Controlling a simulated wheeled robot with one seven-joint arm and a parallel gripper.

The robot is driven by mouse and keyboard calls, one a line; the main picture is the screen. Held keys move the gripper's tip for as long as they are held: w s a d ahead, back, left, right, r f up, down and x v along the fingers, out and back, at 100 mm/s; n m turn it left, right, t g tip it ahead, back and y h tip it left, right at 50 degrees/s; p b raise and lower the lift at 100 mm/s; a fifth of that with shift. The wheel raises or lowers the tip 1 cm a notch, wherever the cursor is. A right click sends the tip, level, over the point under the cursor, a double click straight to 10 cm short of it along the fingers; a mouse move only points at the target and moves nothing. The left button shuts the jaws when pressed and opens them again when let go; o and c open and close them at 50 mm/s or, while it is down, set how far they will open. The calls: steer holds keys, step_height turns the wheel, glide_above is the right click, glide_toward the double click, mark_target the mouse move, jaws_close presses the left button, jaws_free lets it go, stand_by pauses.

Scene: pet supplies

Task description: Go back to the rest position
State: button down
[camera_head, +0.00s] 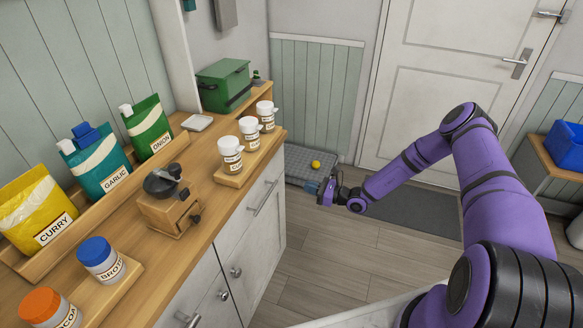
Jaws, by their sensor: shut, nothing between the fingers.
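My gripper (318,187) is at the end of my purple arm, in the middle of the view, past the right edge of the wooden counter (205,215). It hangs over the floor near a grey tiled mat or tray (318,172). Its fingers look small and dark here and seem to be together with nothing held.
The counter holds labelled pouches (148,128), a wooden grinder (168,205), white jars (230,152), lidded jars (100,260) and a green box (224,85). A door (440,75) stands behind the arm. A blue bin (565,143) sits at right. Open floor (330,260) lies beside the counter.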

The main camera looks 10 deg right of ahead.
steer(key=s+a+r+n+g+h, duration=0.15)
steer(key=s+r+n+g, duration=0.35)
steer(key=r, duration=0.7)
steer(key=s+r+n+g+h, duration=0.35)
steer(key=r+n, duration=0.35)
steer(key=r, duration=0.5)
steer(key=s+a+r+n+g+h, duration=0.1)
steer(key=s+r+n+g, duration=0.35)
steer(key=r, duration=0.65)
steer(key=s+d+r+n+t+h, duration=0.2)
steer(key=s+r, duration=0.4)
steer(key=s, duration=0.3)
steer(key=s+d+r+n+t+h, duration=0.2)
steer(key=s+r+n+t+h, duration=0.1)
steer(key=s+r, duration=0.4)
steer(key=s+d+r+n+t+h, duration=0.2)
steer(key=s+r, duration=0.4)
steer(key=s, duration=0.6)
steer(key=shift+s+d+r+n+t+h, duration=0.15)
steer(key=shift+d+n+t+h, duration=0.25)
steer(key=shift+n+h, duration=0.45)
steer(key=shift+d, duration=0.1)
